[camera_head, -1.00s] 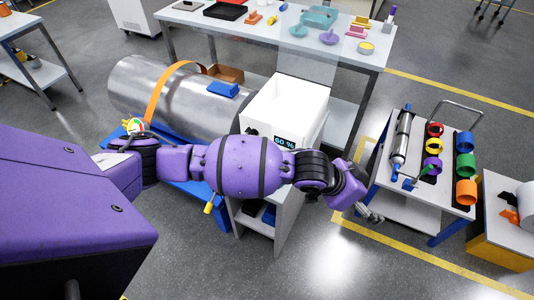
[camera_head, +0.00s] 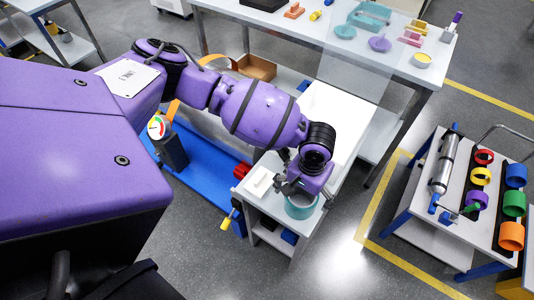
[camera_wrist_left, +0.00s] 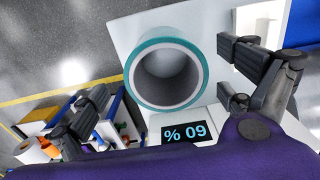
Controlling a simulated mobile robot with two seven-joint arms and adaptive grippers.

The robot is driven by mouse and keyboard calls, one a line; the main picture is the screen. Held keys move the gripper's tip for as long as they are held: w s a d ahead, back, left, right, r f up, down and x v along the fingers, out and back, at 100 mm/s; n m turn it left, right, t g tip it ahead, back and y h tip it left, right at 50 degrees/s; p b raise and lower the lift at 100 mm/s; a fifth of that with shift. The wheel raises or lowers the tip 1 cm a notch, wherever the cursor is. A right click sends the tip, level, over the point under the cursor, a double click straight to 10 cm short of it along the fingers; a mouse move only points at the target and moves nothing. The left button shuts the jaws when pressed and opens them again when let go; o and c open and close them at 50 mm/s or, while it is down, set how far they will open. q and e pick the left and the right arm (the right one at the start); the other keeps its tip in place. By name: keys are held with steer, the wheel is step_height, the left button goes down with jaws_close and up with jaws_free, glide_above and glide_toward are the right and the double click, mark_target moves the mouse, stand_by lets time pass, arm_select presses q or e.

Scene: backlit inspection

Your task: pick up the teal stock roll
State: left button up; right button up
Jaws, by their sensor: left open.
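The teal stock roll (camera_head: 301,208) stands on the small white stand (camera_head: 262,212), partly hidden under my left gripper (camera_head: 299,190) in the head view. In the left wrist view the roll (camera_wrist_left: 134,75) shows end-on as a teal ring around a grey, hollow core. My left gripper (camera_wrist_left: 162,82) is open, its fingers apart on either side of the roll in that view. I cannot tell whether a finger touches it. My right gripper is not in view.
A digital display (camera_wrist_left: 186,133) sits just below the roll in the wrist view. A white box (camera_head: 345,118) stands behind the roll. A trolley (camera_head: 420,215) with several coloured rings stands right. A table (camera_head: 290,22) with small parts is behind. Floor between stand and trolley is clear.

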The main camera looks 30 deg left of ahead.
mark_target(300, 206)
arm_select(q)
steer(key=f, duration=0.2)
steer(key=shift+w+a+f, duration=0.15)
steer(key=shift+w+f, duration=0.1)
steer(key=shift+f, duration=0.05)
step_height(300, 206, down, 3)
steer(key=shift+w+f, duration=0.1)
steer(key=shift+f, duration=0.15)
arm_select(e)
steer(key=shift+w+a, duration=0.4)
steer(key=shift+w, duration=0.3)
arm_select(q)
steer(key=c, duration=1.5)
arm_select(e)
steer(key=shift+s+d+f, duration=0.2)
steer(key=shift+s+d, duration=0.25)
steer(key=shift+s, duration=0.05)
